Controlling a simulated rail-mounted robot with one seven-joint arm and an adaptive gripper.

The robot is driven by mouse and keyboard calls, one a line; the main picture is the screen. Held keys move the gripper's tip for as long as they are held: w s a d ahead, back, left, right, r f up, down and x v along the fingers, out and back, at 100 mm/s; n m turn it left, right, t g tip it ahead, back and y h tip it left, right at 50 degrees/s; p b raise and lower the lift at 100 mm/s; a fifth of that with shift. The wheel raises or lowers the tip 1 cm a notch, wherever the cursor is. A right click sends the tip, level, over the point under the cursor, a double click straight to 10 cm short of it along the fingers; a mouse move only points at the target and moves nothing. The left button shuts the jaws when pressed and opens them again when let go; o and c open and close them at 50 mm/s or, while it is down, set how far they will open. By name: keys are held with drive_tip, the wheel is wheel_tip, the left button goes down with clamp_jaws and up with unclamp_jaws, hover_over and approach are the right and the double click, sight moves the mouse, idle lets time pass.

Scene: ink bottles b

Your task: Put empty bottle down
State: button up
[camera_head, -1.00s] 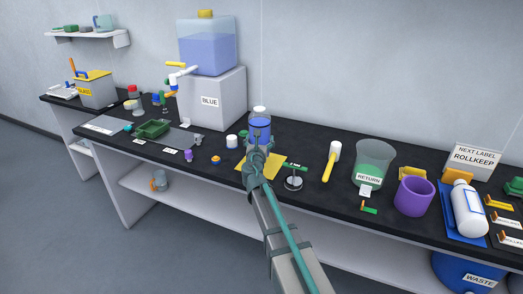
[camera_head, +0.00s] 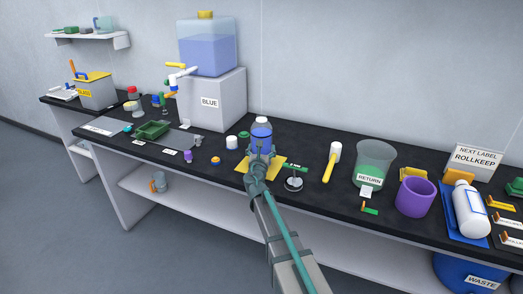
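A small bottle (camera_head: 261,134) with a blue body and a pale, clear top is upright at the middle of the bench. My gripper (camera_head: 259,149) is around its lower part from the front and appears shut on it. The fingers and the bottle's base are mostly hidden by my wrist. A yellow mat (camera_head: 279,172) lies on the black bench top (camera_head: 314,150) below the gripper and bottle. I cannot tell whether the bottle's base touches the mat.
A white cap (camera_head: 232,142) and a green ring-like piece (camera_head: 244,134) are left of the bottle. A small stand with a round metal base (camera_head: 293,184) is close on the right. Farther right are a yellow-handled tool (camera_head: 329,166), a RETURN beaker (camera_head: 374,160) and a purple cup (camera_head: 415,198).

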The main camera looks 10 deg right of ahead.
drive_tip(key=o, duration=1.7)
drive_tip(key=shift+c, duration=0.2)
drive_tip(key=shift+r, duration=0.15)
drive_tip(key=shift+s+a, duration=0.1)
drive_tip(key=shift+s, duration=0.25)
drive_tip(key=b+v, duration=0.1)
drive_tip(key=v, duration=0.9)
drive_tip(key=shift+s, duration=0.4)
drive_tip(key=shift+s+a, duration=0.2)
drive_tip(key=shift+s, duration=0.05)
